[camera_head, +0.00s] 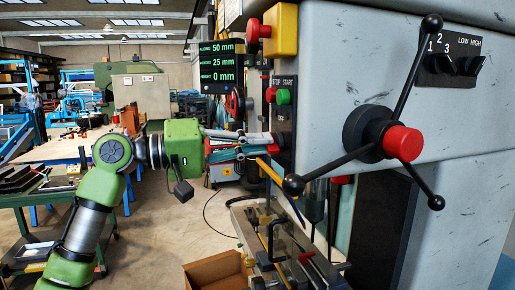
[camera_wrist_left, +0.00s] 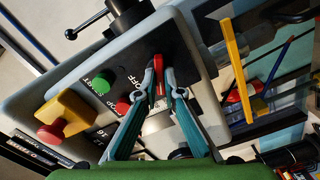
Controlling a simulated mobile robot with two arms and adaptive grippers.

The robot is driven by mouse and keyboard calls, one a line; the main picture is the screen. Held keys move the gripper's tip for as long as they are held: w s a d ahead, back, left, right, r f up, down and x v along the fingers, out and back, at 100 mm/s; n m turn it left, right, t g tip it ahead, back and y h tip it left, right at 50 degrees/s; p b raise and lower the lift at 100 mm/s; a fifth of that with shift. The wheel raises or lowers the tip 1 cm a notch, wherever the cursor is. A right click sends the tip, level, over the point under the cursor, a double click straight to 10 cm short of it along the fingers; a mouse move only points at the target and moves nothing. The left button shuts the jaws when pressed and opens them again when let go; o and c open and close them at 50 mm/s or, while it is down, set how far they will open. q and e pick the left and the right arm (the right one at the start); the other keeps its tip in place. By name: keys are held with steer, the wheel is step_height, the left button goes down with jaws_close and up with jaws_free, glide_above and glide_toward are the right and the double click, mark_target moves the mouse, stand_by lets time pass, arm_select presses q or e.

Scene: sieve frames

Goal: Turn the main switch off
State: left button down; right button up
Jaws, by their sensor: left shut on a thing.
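The main switch (camera_wrist_left: 158,72) is a small red lever on the machine's dark control plate, with the word OFF beside it in the left wrist view. My left gripper (camera_wrist_left: 160,85) is shut on the red lever, one fingertip on each side of it. In the head view my left gripper (camera_head: 274,138) reaches from the left to the plate's edge, below the STOP and START buttons. The switch lever is not clear there, behind the fingers. My right gripper is in neither view.
Beside the switch are a green START button (camera_wrist_left: 101,84) and a red STOP button (camera_wrist_left: 123,108). A yellow box with a red knob (camera_head: 258,30) sits above. The drill's spoked handle with a red hub (camera_head: 403,143) juts out at right. A cardboard box (camera_head: 217,272) stands below.

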arm_select(q)
steer(key=m+b, duration=0.2)
steer(key=m, duration=0.4)
steer(key=m+b, duration=0.2)
steer(key=m, duration=0.4)
steer(key=shift+f+m, duration=0.2)
steer(key=shift+m, duration=0.2)
steer(key=shift+d, duration=0.1)
steer(key=c, duration=2.2)
jaws_free()
steer(key=shift+o, duration=0.2)
steer(key=shift+r, duration=0.1)
steer(key=v, duration=1.2)
